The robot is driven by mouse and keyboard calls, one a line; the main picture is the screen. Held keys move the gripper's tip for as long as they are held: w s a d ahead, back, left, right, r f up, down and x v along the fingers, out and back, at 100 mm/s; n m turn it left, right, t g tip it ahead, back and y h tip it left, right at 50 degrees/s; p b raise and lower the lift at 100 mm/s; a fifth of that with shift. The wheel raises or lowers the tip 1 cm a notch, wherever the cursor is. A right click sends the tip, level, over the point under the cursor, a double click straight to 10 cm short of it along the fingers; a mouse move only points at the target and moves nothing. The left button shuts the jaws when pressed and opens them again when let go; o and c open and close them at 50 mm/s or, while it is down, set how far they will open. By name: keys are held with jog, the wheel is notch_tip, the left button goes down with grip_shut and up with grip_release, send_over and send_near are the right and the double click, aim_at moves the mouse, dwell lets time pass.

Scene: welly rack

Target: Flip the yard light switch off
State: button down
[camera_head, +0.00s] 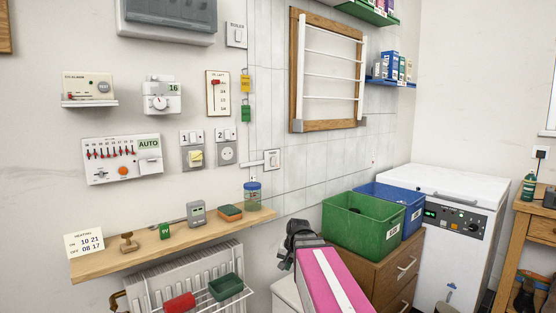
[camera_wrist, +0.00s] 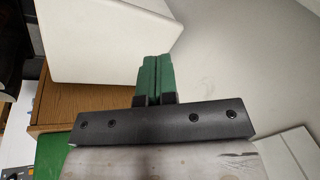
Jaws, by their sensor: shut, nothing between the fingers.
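No label that I can read names the yard light, so I cannot tell which switch it is. In the head view a small white switch (camera_head: 271,160) sits on the tiled wall at the end of a short conduit. Two more wall switches, marked 1 (camera_head: 191,136) and 2 (camera_head: 224,135), sit above sockets to its left. A switch labelled boiler (camera_head: 236,35) is higher up. My gripper (camera_wrist: 156,62) shows in the wrist view with its green fingers together and nothing between them. It touches no switch that I can see.
A wooden shelf (camera_head: 150,252) with small items runs below the switches, above a radiator (camera_head: 170,285). A green crate (camera_head: 364,224) and a blue crate (camera_head: 404,201) stand on a wooden cabinet (camera_head: 400,258). A white chest appliance (camera_head: 450,184) stands to the right. A drying rack (camera_head: 294,75) hangs above.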

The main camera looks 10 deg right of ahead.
jog(key=w+d+r+m+t+y, duration=0.1)
jog(key=w+r+m+t, duration=0.1)
jog(key=r, duration=1.2)
jog(key=w+d+r+m+t+y, duration=0.1)
jog(key=w+d+r+m+t, duration=0.1)
jog(key=r, duration=1.3)
jog(key=w+d+r+m+t+y, duration=0.1)
jog(key=w+d+r+m+t, duration=0.1)
jog(key=r, duration=1.2)
jog(key=shift+w+d+r+m, duration=0.25)
jog(key=shift+w+m, duration=0.45)
jog(key=shift+w, duration=0.4)
jog(key=shift+f, duration=0.1)
send_near(274, 162)
jog(key=x, duration=0.5)
jog(key=shift+s+d+f, duration=0.1)
jog(key=shift+f, duration=0.4)
jog(key=shift+w+a, duration=0.4)
jog(key=shift+w, duration=0.2)
